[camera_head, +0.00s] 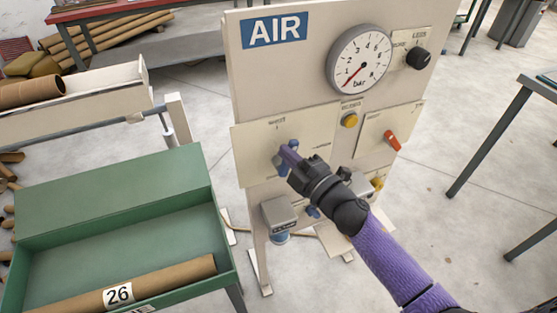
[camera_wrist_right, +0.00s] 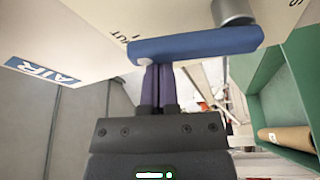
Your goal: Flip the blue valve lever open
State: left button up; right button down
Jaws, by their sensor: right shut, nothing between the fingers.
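The blue valve lever (camera_head: 284,158) is on the left part of the cream AIR panel, below the sign. In the right wrist view the lever (camera_wrist_right: 195,46) is a long blue bar with a grey round hub (camera_wrist_right: 232,11) at one end. My right gripper (camera_head: 288,153) is shut with nothing between its purple fingers. In the right wrist view its fingertips (camera_wrist_right: 158,66) are right at the lever's end away from the hub; I cannot tell whether they touch it. In the head view the gripper partly hides the lever. My left gripper is not in view.
The panel carries a pressure gauge (camera_head: 360,60), a black knob (camera_head: 418,58), a yellow button (camera_head: 350,120) and an orange-red lever (camera_head: 392,140). A grey box (camera_head: 280,213) sits low on it. A green tray (camera_head: 120,262) with a cardboard tube (camera_head: 160,281) stands at left.

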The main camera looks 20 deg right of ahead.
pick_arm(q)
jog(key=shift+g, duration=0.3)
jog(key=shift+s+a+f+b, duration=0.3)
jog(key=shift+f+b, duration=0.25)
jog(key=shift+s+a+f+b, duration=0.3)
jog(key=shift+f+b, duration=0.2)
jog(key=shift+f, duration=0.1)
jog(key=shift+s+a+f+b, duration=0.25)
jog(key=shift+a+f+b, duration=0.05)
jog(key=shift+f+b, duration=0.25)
pick_arm(e)
jog(key=d+f+m+t+h, duration=0.3)
jog(key=d+f+m+h, duration=0.2)
jog(key=m, duration=1.3)
jog(key=shift+d+m+t+h, duration=0.4)
jog(key=shift+d+h, duration=0.15)
jog(key=shift+h, duration=0.05)
jog(key=shift+w, duration=0.1)
jog(key=shift+r, duration=0.1)
notch_tip(320, 180, up, 5)
jog(key=p, duration=0.4)
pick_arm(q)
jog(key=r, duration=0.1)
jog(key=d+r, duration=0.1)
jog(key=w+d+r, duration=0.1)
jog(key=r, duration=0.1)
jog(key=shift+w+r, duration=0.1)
pick_arm(e)
jog(key=f+v, duration=0.1)
jog(key=v, duration=0.9)
